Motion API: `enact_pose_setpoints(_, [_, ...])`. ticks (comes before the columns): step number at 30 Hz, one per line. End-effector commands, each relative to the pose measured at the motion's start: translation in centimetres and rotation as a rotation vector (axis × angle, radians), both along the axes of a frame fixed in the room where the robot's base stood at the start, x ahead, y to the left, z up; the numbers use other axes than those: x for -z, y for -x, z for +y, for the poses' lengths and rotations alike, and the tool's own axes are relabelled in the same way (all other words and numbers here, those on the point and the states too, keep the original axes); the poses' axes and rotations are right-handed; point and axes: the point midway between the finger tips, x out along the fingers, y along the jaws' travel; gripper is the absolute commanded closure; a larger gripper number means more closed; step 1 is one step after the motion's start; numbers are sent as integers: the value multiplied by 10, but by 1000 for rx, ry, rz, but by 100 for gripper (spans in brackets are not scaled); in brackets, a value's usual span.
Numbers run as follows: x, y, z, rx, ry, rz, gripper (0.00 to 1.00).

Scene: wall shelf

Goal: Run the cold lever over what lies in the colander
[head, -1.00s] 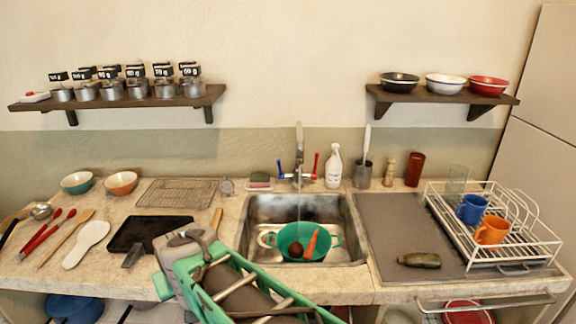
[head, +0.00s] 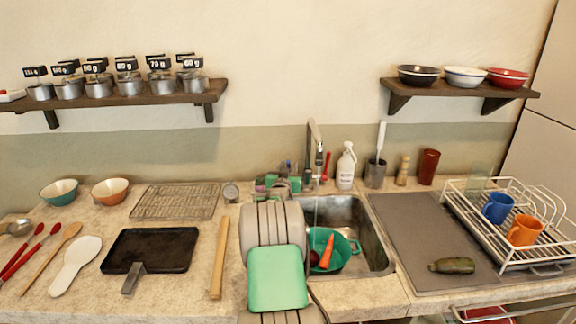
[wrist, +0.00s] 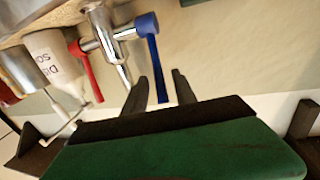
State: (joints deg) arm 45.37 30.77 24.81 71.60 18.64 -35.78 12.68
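The teal colander (head: 349,247) sits in the sink (head: 375,240), holding a carrot (head: 328,252) and a dark round item (head: 314,258). The tap (head: 312,145) rises behind it, and a thin stream appears to fall from its spout. The red lever (head: 326,165) is on its right; it also shows in the wrist view (wrist: 84,66). The blue lever (wrist: 152,60) hangs down just ahead of my gripper (wrist: 160,75), its lower end between the two dark fingertips in the picture. The fingers are apart; contact is unclear. In the head view my arm mostly hides my gripper and the blue lever.
A soap bottle (head: 346,168) and a brush holder (head: 375,174) stand right of the tap. A small dial (head: 230,192) and a wire rack (head: 176,202) are left. My arm covers the sink's left side. The grey mat (head: 420,235) is mostly bare.

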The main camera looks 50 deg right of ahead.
Motion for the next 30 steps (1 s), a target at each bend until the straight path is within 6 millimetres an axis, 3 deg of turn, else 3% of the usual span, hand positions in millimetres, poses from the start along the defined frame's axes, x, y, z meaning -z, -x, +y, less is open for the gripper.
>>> enact_pose_setpoints(10, [0,-4,-9,0,0,1,67])
enact_pose_setpoints(22, [0,-4,-9,1,-1,1,100])
enact_pose_setpoints(30, [0,-3,-9,1,-2,1,100])
